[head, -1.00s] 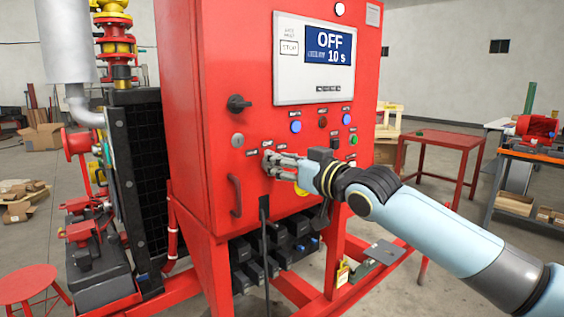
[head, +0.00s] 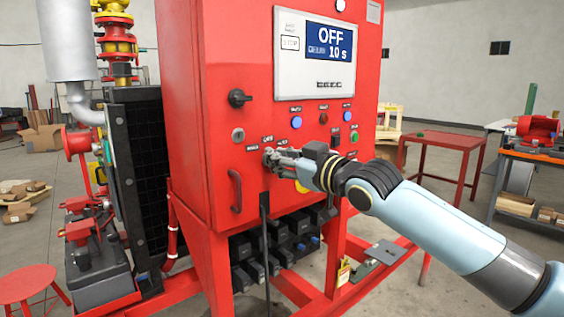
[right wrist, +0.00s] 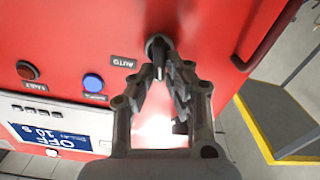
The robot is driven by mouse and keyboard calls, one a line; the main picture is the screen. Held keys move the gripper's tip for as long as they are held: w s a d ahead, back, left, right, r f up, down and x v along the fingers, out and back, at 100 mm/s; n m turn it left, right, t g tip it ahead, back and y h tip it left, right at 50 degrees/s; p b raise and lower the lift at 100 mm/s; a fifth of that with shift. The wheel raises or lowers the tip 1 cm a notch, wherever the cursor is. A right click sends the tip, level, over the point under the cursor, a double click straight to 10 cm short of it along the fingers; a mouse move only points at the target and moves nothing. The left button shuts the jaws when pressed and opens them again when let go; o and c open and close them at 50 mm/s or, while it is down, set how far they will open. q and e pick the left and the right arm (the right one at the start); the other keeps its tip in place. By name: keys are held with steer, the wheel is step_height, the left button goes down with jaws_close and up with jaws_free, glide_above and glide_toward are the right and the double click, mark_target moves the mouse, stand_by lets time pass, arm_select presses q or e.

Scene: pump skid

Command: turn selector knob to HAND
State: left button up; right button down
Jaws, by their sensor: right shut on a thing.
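The selector knob (right wrist: 158,57) is black and sits on the front of the red cabinet, with an AUTO label (right wrist: 124,62) beside it in the right wrist view. My right gripper (head: 272,157) reaches it from the right in the head view and mostly hides it there. In the right wrist view its two fingers (right wrist: 163,78) are closed in on the knob's handle from both sides. The display (head: 330,42) on the cabinet reads OFF and 10 s. My left gripper is not in view.
A black rotary handle (head: 239,98), a key lock (head: 238,135) and a door handle (head: 235,190) sit left of the gripper. Blue, red and green buttons (head: 323,119) are above right. A red table (head: 445,140) stands behind on the right.

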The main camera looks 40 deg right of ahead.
steer(key=shift+a+f+n+b, duration=0.1)
steer(key=shift+n+b, duration=0.4)
steer(key=shift+n, duration=0.65)
steer(key=shift+a+f+n+b, duration=0.15)
steer(key=shift+n+b, duration=0.3)
steer(key=shift+n, duration=0.65)
steer(key=shift+a+f+n+b, duration=0.1)
steer(key=shift+n+b, duration=0.4)
steer(key=shift+n, duration=0.65)
steer(key=c, duration=1.4)
jaws_free()
steer(key=shift+r, duration=0.1)
steer(key=shift+s, duration=0.15)
steer(key=shift+s+d, duration=0.15)
steer(key=shift+s, duration=1.8)
steer(key=shift+s+d, duration=0.15)
steer(key=shift+s, duration=1.8)
steer(key=shift+s+d, duration=0.15)
steer(key=shift+s, duration=1.8)
